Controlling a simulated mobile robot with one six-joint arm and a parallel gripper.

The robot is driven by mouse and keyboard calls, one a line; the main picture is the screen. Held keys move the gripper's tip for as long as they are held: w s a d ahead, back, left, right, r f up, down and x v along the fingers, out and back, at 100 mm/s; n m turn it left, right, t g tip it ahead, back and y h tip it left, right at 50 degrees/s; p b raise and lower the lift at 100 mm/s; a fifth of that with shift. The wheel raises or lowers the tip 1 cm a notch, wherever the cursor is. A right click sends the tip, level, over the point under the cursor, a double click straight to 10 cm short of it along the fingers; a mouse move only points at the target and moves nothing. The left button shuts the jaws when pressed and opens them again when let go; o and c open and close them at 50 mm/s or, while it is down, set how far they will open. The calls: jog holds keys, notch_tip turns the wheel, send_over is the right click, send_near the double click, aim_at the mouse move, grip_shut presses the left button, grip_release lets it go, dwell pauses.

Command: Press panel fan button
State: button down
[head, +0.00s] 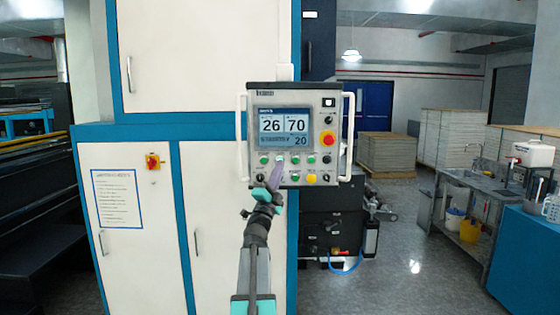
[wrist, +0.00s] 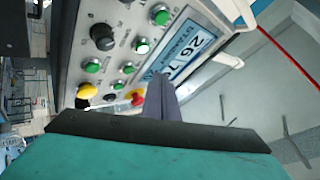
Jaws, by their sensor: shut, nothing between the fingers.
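The control panel (head: 244,128) hangs on the white and blue cabinet, with a lit screen (head: 284,127) showing 26, 70 and 20. Below the screen is a row of green buttons (head: 295,160), with black knobs, a green button and a yellow button (head: 311,178) lower down. The fan button's label is too small to read. My gripper (head: 278,166) is shut and empty, its tip in front of the lower left of the panel, near the green row. In the wrist view the shut fingers (wrist: 159,85) overlap the screen's edge, beside the buttons (wrist: 142,46). Contact cannot be told.
A red emergency stop (head: 327,138) sits on the panel's right side. White handles (head: 348,137) stick out at both panel sides. A red switch (head: 153,161) is on the cabinet door. Stacked boards (head: 386,153) and a sink bench (head: 470,185) stand right; the floor between is clear.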

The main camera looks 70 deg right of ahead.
jog(key=shift+w+d+b, duration=0.3)
jog(key=shift+d+b, duration=0.05)
jog(key=shift+d, duration=0.5)
jog(key=shift+w+d+b, duration=0.3)
jog(key=shift+d, duration=0.55)
jog(key=shift+w+d+b, duration=0.4)
jog(key=shift+d+b, duration=0.4)
jog(key=shift+b, duration=0.15)
dwell(1.9)
jog(key=shift+s+a, duration=0.1)
jog(key=shift+a, duration=0.05)
dwell(0.3)
jog(key=shift+s+a+b, duration=0.2)
jog(key=shift+a+b, duration=0.2)
jog(key=shift+a, duration=0.25)
jog(key=shift+a, duration=0.1)
jog(key=shift+s+a+b, duration=0.15)
jog(key=shift+s+a, duration=0.15)
jog(key=shift+a, duration=0.45)
jog(key=shift+s+a+b, duration=0.2)
jog(key=shift+s+a, duration=0.15)
jog(key=shift+a, duration=0.4)
jog(key=shift+s+a+b, duration=0.15)
jog(key=shift+s+a, duration=0.15)
jog(key=shift+a, duration=0.45)
